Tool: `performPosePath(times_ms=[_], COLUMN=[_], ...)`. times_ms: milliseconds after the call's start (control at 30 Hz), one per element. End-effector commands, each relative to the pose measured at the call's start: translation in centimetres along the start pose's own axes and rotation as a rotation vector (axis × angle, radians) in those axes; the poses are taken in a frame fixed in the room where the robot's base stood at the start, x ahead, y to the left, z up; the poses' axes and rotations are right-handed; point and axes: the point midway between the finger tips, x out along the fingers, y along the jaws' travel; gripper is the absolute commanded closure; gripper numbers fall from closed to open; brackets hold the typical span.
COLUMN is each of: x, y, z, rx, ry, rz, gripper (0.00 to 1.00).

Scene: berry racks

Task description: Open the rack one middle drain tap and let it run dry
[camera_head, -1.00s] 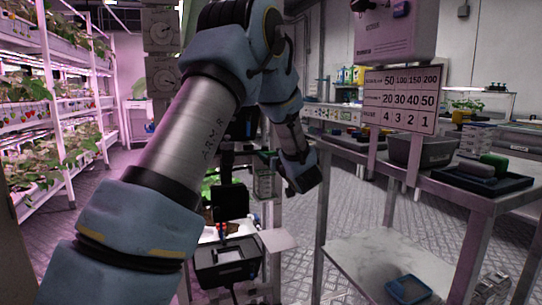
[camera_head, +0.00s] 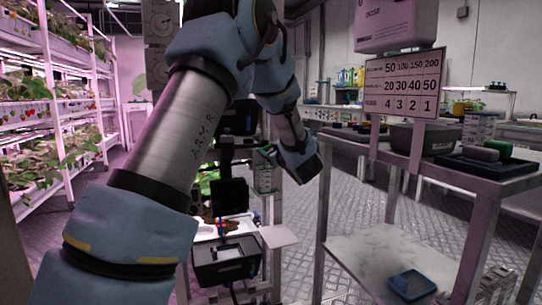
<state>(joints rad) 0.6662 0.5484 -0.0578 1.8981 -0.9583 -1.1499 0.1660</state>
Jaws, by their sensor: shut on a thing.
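My arm crosses the picture from the lower left and bends down to its dark wrist end (camera_head: 300,166) near the centre. The gripper's fingers and anything between them cannot be made out there. White plant racks (camera_head: 50,95) with leafy plants and red berries stand at the left under pink light. I cannot make out a drain tap or any running water in this view, and which rack is rack one cannot be told.
A metal table (camera_head: 455,172) stands at the right, with a grey bin (camera_head: 411,140) and dark tray (camera_head: 480,167). A number sign (camera_head: 404,84) rises above it. A blue tray (camera_head: 411,285) lies on its lower shelf. A black box (camera_head: 226,262) stands below my arm. Patterned floor shows between.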

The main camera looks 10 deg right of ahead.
Motion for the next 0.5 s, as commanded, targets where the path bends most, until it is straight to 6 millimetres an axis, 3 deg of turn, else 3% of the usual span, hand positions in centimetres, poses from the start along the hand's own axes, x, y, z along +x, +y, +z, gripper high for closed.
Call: performPosePath(times_ms=[500], x=[-0.02], y=[-0.44], z=[0.57], rx=[-0.495], ry=[0.000], rz=[0.000], gripper=[0.86])
